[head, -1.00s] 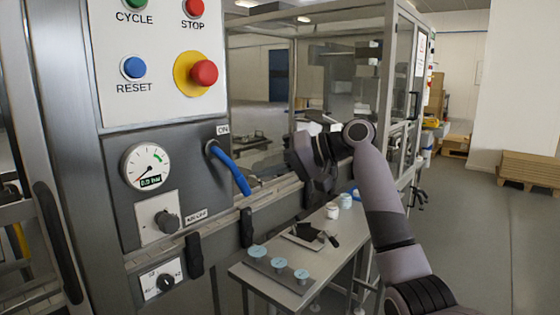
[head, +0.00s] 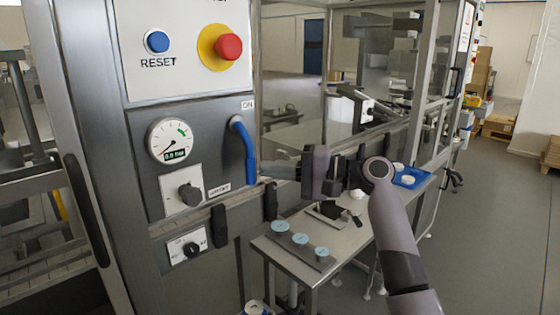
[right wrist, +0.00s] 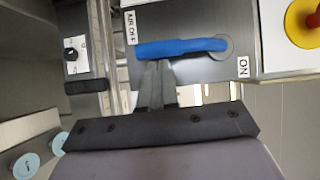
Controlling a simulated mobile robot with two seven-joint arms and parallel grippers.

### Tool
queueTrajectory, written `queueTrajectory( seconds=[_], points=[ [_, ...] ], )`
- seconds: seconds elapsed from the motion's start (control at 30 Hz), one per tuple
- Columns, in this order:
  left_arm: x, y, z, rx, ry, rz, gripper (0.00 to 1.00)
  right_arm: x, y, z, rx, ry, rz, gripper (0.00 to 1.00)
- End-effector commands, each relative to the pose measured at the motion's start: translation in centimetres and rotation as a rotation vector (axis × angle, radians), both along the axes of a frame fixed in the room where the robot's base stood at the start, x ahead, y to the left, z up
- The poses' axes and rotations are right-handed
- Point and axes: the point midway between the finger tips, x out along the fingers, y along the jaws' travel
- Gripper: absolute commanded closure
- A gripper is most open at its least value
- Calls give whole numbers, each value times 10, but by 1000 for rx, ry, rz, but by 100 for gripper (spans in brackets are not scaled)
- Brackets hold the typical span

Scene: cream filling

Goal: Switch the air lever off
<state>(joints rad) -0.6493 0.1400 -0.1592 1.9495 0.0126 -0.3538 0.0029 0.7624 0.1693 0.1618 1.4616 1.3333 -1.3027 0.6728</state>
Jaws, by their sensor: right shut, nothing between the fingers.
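The air lever (head: 248,152) has a blue handle on the grey panel, and it hangs nearly straight down from its pivot in the head view. The ON label (head: 247,105) is above it and the AIR OFF label (head: 219,190) is at its lower left. In the right wrist view the lever (right wrist: 180,48) extends from the pivot towards the AIR OFF label (right wrist: 131,28). My right gripper (head: 268,171) is shut and empty. Its fingertips (right wrist: 156,66) are right against or very close to the handle's side; contact is unclear. My left gripper is out of view.
A small metal table (head: 286,257) with several light-blue-topped pieces stands below my right arm. Open floor lies at the right.

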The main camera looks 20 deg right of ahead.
Motion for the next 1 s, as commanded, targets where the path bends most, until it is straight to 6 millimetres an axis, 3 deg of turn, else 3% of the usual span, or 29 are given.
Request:
queueTrajectory(
  seconds=[0.33, 1.0],
  points=[
    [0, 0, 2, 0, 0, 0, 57, -2, 5, -3, 80, 32, 0, 100],
    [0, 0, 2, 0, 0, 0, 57, -2, 7, -3, 83, 35, 2, 100]
  ],
)
